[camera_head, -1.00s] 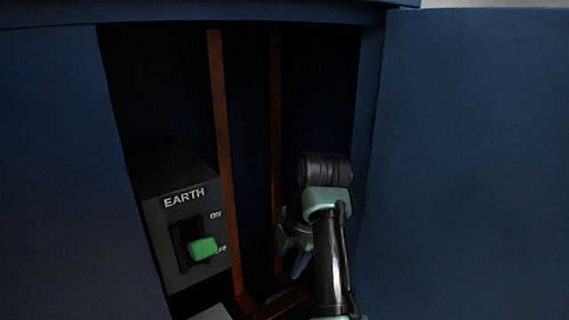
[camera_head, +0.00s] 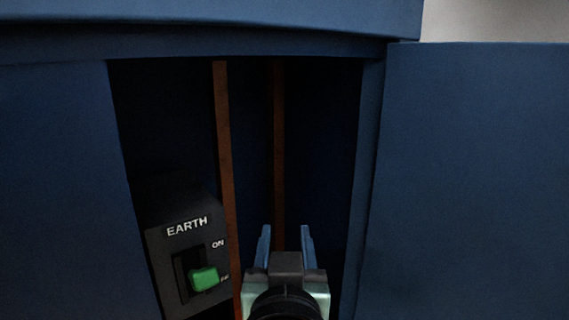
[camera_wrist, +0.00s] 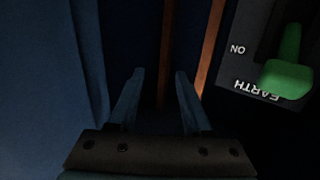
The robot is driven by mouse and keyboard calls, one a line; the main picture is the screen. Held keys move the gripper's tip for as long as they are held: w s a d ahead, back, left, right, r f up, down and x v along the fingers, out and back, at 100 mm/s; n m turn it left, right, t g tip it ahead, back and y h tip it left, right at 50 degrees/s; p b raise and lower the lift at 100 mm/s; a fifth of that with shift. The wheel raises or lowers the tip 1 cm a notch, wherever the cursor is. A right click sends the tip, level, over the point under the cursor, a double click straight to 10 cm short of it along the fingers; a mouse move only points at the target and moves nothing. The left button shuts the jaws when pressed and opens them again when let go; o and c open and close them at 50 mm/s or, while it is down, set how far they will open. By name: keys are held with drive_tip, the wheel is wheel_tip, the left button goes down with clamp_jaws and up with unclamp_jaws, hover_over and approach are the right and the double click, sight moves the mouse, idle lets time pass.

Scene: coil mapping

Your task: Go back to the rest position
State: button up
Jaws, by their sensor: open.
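My gripper (camera_head: 286,238) is in the lower middle of the head view, in front of the cabinet opening, its two blue fingers pointing up and apart. In the wrist view my gripper (camera_wrist: 158,78) is open with nothing between its fingers. The earth switch box (camera_head: 187,238), dark grey with a green handle (camera_head: 204,278), is to the left of my gripper. The handle sits at the lower end of its slot, by the partly hidden OFF marking. The box (camera_wrist: 240,75) shows upside down at the right of the wrist view, apart from my fingers.
The blue cabinet (camera_head: 60,180) frames a dark opening with two brown vertical bars (camera_head: 224,150) inside. A blue door panel (camera_head: 470,180) stands at the right. In the wrist view a blue panel (camera_wrist: 45,80) is close on the left. The opening's upper part is clear.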

drive_tip(key=s+r+t+p, duration=0.3)
drive_tip(key=s+r+p, duration=0.1)
drive_tip(key=r, duration=0.9)
drive_tip(key=s+r+t+p, duration=0.3)
drive_tip(key=s+r+p, duration=0.1)
drive_tip(key=r, duration=0.9)
drive_tip(key=s+r+t+p, duration=0.4)
drive_tip(key=r+p, duration=0.2)
drive_tip(key=r, duration=0.7)
drive_tip(key=shift+s, duration=0.35)
drive_tip(key=shift+a, duration=0.1)
